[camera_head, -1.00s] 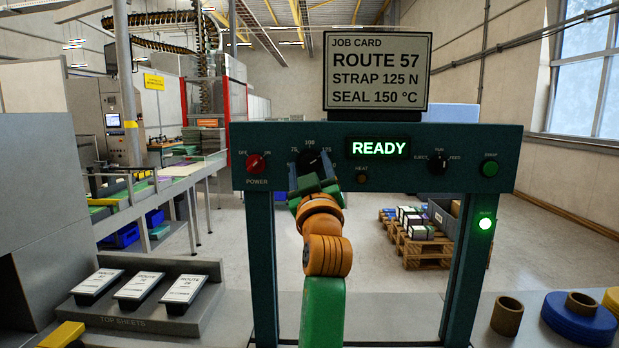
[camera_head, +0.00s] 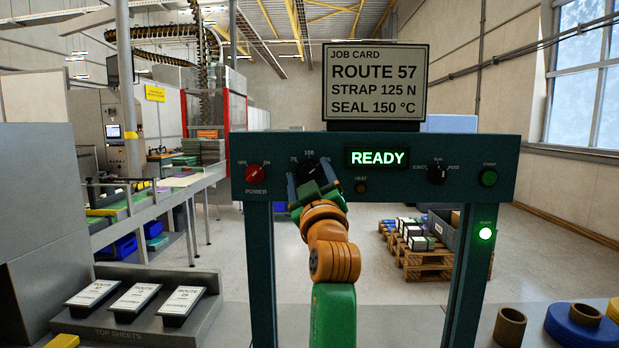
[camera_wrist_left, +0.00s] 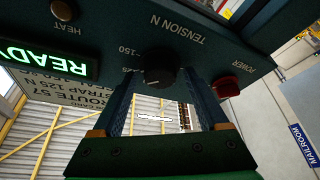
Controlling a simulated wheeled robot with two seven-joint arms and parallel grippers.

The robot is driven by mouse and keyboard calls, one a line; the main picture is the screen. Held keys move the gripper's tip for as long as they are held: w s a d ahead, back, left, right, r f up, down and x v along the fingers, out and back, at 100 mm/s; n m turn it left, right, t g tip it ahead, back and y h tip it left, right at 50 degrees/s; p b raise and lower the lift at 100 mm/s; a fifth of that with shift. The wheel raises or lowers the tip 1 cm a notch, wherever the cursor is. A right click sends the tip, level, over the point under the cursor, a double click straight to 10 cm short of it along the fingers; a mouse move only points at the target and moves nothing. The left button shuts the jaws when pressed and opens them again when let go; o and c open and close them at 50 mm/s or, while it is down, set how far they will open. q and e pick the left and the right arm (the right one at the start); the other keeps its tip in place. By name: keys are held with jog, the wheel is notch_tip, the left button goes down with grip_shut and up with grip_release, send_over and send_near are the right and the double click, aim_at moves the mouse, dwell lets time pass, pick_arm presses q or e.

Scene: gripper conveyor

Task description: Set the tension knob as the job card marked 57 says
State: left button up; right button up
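The job card (camera_head: 377,84) stands on top of the machine panel and reads ROUTE 57, STRAP 125 N, SEAL 150 °C. The black tension knob (camera_head: 311,169) is on the panel between the power switch and the READY display. Contact is not visible. My right gripper is out of view.
The red power switch (camera_head: 253,173) is close left of the knob; the READY display (camera_head: 377,157) and heat lamp (camera_head: 361,188) are close right. A mode knob (camera_head: 437,173) and green strap button (camera_head: 488,178) are further right. Top sheets (camera_head: 134,298) lie in a tray lower left.

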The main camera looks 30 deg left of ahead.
pick_arm(q)
jog(key=b+v, duration=0.4)
jog(key=v, duration=0.3)
dwell(0.3)
